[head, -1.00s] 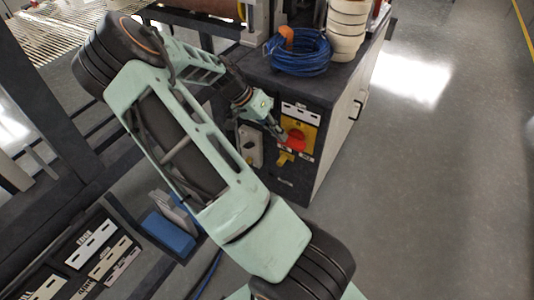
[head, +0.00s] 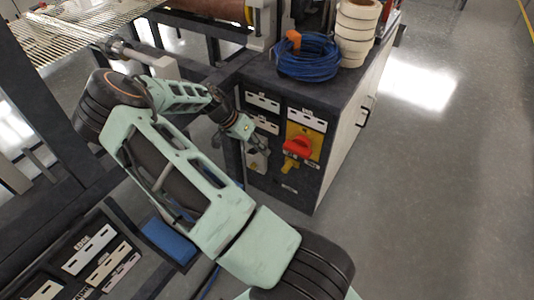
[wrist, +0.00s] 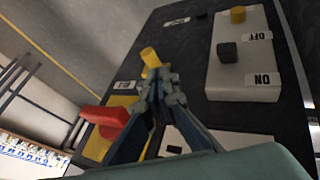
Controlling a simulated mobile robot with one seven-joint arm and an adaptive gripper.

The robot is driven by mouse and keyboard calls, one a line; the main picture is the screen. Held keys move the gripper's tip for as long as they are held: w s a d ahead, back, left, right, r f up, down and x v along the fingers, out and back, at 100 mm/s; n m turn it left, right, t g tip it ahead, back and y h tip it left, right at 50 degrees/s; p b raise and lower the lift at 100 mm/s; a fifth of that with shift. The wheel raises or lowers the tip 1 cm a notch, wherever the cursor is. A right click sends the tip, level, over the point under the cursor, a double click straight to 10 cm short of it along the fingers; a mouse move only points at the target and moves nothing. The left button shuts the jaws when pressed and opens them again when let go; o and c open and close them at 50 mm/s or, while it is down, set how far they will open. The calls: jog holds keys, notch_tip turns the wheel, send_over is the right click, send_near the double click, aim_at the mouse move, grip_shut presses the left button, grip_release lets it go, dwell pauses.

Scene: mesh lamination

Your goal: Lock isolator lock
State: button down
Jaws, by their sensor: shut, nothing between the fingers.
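The isolator has a red rotary handle (head: 298,147) on a yellow plate (head: 305,136), on the dark front of the cabinet. The yellow isolator lock (head: 289,166) sticks out just below the handle. My gripper (head: 262,143) is left of the handle, apart from it, with nothing held. In the wrist view my gripper (wrist: 160,80) is shut, its fingertips together. The red handle (wrist: 104,117) shows left of the fingers there. The yellow lock (wrist: 150,57) shows just past the fingertips, partly covered by them. I cannot tell its exact lock position.
A pale switch box (head: 257,161) sits left of the isolator; its ON and OFF buttons show in the wrist view (wrist: 243,80). A blue cable coil (head: 308,60) and stacked white rolls (head: 356,30) stand on the cabinet. The floor (head: 430,180) at right is clear.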

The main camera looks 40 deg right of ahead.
aim_at(289, 167)
jog(key=b+x, duration=0.1)
jog(key=x, duration=0.7)
jog(key=shift+d+f, duration=0.1)
jog(key=s+d, duration=0.2)
jog(key=s, duration=0.4)
jog(key=shift+d, duration=0.25)
jog(key=shift+s+p, duration=0.1)
jog(key=shift+p, duration=0.2)
